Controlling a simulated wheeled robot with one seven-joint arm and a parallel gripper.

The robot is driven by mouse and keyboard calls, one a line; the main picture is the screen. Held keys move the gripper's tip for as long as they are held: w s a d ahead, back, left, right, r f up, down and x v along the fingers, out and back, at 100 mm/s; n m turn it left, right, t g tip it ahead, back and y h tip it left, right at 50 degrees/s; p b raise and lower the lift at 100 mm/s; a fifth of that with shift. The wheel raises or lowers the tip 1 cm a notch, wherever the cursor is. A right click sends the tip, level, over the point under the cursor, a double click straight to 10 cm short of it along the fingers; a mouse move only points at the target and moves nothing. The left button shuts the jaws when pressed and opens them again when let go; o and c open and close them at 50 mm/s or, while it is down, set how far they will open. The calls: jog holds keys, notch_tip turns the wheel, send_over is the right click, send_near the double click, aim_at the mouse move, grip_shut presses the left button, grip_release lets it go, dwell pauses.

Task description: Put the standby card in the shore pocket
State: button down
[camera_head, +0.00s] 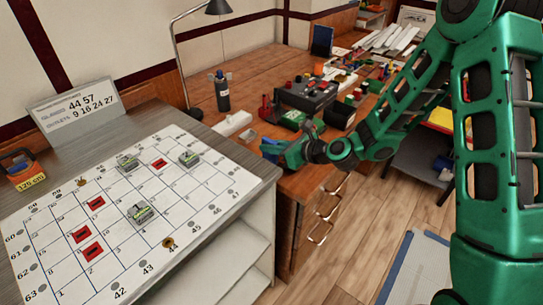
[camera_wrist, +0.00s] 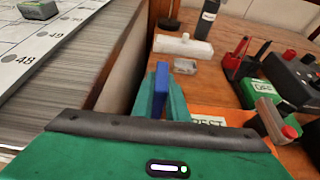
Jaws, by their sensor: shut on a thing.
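My gripper (camera_head: 277,148) is over the near left end of the wooden desk, beside the board. In the wrist view its green fingers (camera_wrist: 160,98) are shut on a thin blue piece (camera_wrist: 160,85) standing upright between them. I see no writing on this piece, so I cannot tell whether it is the standby card. I cannot make out a pocket marked shore in either view. An orange thing with partly hidden lettering (camera_wrist: 208,121) lies just right of the fingers.
A numbered grid board (camera_head: 75,210) lies on the grey cabinet, with red tiles and small grey-green blocks. A sign (camera_head: 77,104) stands behind it. The desk holds a dark bottle (camera_head: 221,92), a white block (camera_head: 232,124), a black box (camera_head: 308,95) and a lamp (camera_head: 180,60).

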aim_at(272, 156)
jog(key=shift+f, duration=2.05)
jog(key=shift+d+f, duration=0.1)
jog(key=c, duration=1.7)
grip_release()
jog(key=shift+c, duration=0.2)
jog(key=shift+d+r, duration=0.1)
jog(key=shift+r, duration=0.1)
jog(key=v, duration=1.1)
jog(key=shift+s+d+r, duration=0.2)
jog(key=shift+r, duration=0.05)
